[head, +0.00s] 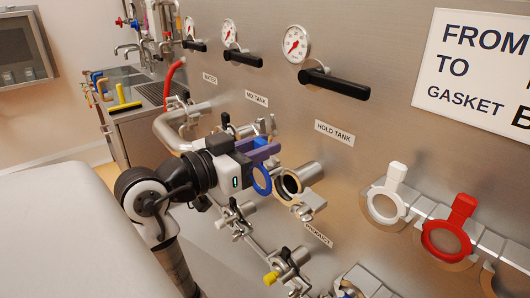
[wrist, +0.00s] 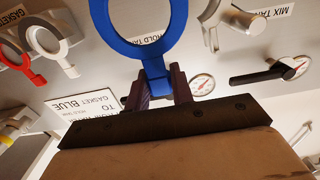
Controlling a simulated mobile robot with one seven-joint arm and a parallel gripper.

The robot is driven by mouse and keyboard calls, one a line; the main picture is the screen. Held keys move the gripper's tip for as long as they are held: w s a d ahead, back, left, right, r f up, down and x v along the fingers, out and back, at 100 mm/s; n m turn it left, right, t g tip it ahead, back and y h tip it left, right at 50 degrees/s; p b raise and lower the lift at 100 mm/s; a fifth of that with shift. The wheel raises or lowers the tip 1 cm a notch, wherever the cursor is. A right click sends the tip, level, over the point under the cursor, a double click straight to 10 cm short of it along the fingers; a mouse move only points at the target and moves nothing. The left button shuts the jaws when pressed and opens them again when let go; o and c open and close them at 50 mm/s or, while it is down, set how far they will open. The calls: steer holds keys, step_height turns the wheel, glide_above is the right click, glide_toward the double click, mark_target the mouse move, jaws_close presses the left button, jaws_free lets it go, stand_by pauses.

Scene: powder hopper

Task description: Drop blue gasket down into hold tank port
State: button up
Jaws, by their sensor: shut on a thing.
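My gripper (head: 262,150) is shut on the tab of the blue gasket (head: 268,183). The wrist view shows the tab between the purple fingers (wrist: 160,88) and the blue ring (wrist: 146,50) extending beyond them. In the head view the ring hangs below the fingers, just left of the hold tank port (head: 304,174). The port is a short steel pipe below the HOLD TANK label (head: 335,132), its dark mouth facing the ring. A gap shows between ring and port; their exact depth alignment I cannot tell. An open clamp (head: 308,207) hangs at the port.
A white gasket (head: 376,207) and a red gasket (head: 461,211) sit on a wall rack at the right. Black valve handles (head: 335,84) and gauges (head: 296,44) project above. Pipes and a yellow-handled valve (head: 271,278) lie below. A sink (head: 130,80) stands at the far left.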

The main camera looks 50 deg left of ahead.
mark_target(258, 175)
steer(key=w+f+b, duration=0.3)
steer(key=w+f, duration=0.2)
steer(key=w, duration=0.3)
steer(key=shift+d, duration=0.35)
stand_by(0.4)
steer(key=shift+f+b, duration=0.4)
steer(key=shift+b, duration=0.15)
stand_by(0.7)
steer(key=o, duration=0.9)
steer(key=s+b, duration=0.1)
steer(key=s, duration=0.3)
steer(key=s+b, duration=0.1)
steer(key=s, duration=0.4)
steer(key=s+a+b, duration=0.1)
steer(key=s, duration=0.3)
steer(key=shift+s, duration=0.35)
